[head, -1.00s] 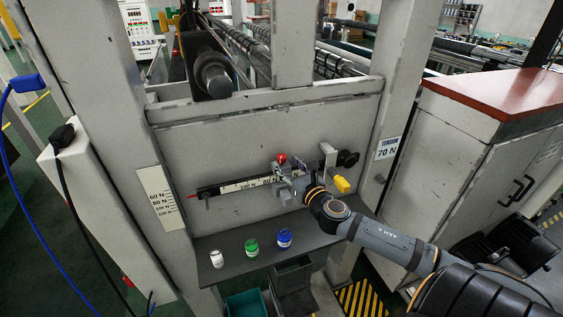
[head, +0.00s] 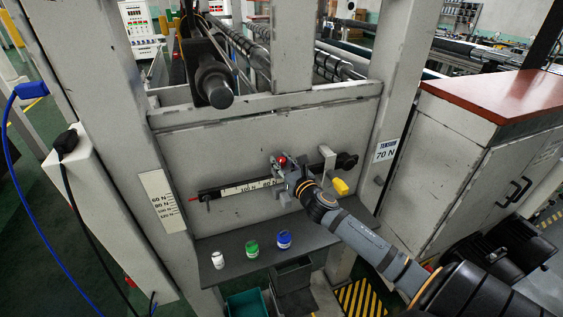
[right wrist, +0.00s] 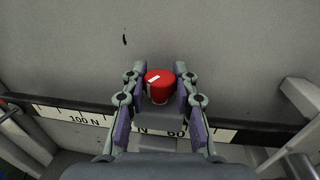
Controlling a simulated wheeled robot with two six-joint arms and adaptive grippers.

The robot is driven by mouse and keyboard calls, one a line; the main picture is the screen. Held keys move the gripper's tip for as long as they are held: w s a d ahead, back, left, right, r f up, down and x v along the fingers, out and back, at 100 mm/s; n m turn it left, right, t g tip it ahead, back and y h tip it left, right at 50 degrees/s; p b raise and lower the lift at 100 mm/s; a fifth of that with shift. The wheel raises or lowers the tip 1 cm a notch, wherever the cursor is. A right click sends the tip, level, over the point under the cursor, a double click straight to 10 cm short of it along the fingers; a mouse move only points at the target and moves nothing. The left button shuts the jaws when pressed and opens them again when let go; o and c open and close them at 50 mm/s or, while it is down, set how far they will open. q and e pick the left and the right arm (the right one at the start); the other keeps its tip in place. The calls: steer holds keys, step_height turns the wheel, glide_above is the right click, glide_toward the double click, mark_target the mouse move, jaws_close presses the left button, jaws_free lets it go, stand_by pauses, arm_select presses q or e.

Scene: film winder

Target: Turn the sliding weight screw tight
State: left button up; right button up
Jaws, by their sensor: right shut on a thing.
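The sliding weight screw has a round red knob (right wrist: 160,86) with a white mark on top, between my right gripper's fingers in the right wrist view. In the head view the red knob (head: 282,160) shows just at the gripper's tip. My right gripper (right wrist: 160,92) is shut on the knob, one finger pad on each side. The grey sliding weight under it is mostly hidden by the gripper. The scale beam (head: 225,190) runs left to right, with printed numbers and a red pointer at its left end. My left gripper is not in view.
A shelf (head: 226,262) below the beam holds a white, a green and a blue bottle. A sign (head: 386,150) on the right post reads "TENSION 70 N". A scale plate (head: 162,201) is on the left post.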

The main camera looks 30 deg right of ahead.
jaws_close()
steer(key=shift+m+h, duration=0.4)
steer(key=shift+h, duration=0.1)
steer(key=m+g+h, duration=0.1)
steer(key=m+h, duration=0.1)
steer(key=m+g+h+b, duration=0.1)
steer(key=h, duration=0.2)
steer(key=shift+a+f+m+h, duration=0.1)
steer(key=shift+m+h, duration=0.2)
steer(key=shift+m, duration=0.1)
steer(key=m+g+h+b, duration=0.2)
steer(key=m+g+h, duration=0.2)
steer(key=h, duration=0.1)
steer(key=shift+w+g, duration=0.1)
steer(key=shift+g, duration=0.3)
steer(key=m+g+h+b, duration=0.1)
steer(key=m+g+h, duration=0.1)
steer(key=m+g, duration=0.1)
steer(key=m+g+h+b, duration=0.2)
steer(key=g, duration=0.2)
steer(key=shift+m, duration=0.4)
steer(key=shift+m+g+b, duration=1.05)
steer(key=shift+g, duration=0.6)
steer(key=shift+m+g+b, duration=1)
steer(key=shift+m+g, duration=0.05)
steer(key=shift+g, duration=0.9)
